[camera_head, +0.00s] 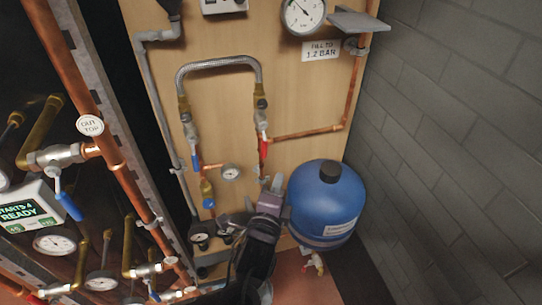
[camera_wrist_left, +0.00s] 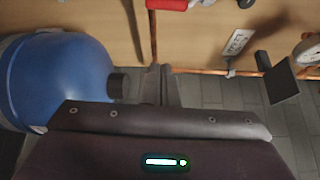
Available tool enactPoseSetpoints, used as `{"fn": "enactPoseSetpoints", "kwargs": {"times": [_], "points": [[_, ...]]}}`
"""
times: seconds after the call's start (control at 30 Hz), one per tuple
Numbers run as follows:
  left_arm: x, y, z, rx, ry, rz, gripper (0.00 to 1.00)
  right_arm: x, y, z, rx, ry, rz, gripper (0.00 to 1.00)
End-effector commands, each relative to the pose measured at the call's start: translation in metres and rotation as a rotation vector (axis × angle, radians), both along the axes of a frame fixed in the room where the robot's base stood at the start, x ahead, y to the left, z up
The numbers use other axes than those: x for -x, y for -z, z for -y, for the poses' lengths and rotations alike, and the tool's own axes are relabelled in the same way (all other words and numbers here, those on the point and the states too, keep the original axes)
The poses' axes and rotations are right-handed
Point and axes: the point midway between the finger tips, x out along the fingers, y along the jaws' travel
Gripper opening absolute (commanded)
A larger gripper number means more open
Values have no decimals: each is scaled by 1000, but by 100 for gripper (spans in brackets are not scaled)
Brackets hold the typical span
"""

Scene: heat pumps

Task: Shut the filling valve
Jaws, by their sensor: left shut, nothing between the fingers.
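A braided hose (camera_head: 218,62) arches between two valves on the wooden board. The right valve (camera_head: 262,122) has a red lever (camera_head: 264,149) pointing down along its pipe. The left valve (camera_head: 190,131) has a blue lever (camera_head: 196,161), also pointing down. No label shows which is the filling valve. My left gripper (camera_head: 272,184) is shut and empty, below the red lever and apart from it, beside the blue tank. In the left wrist view its fingers (camera_wrist_left: 158,84) are together, and part of a red handle (camera_wrist_left: 168,4) shows at the top edge. My right gripper is not in view.
The blue tank (camera_head: 326,204) stands close to the right of my left gripper. A "FILL TO 1.2 BAR" sign (camera_head: 321,50) and a pressure gauge (camera_head: 303,14) are above. A small gauge (camera_head: 230,172) sits between the pipes. A grey block wall (camera_head: 450,130) bounds the right.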

Motion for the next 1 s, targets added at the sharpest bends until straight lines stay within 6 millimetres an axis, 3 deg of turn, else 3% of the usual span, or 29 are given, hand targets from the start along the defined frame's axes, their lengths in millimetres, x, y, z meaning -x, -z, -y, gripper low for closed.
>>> {"fn": "enactPoseSetpoints", "kwargs": {"times": [0.37, 0.87, 1.0], "points": [[-7, -1, 2, 2, 1, -1, 0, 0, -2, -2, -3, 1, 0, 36], [-100, 1, 23, 3, 0, -2, 0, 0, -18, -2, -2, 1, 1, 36], [-95, -1, -2, 0, 0, -5, 0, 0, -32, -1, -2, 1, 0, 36]]}}
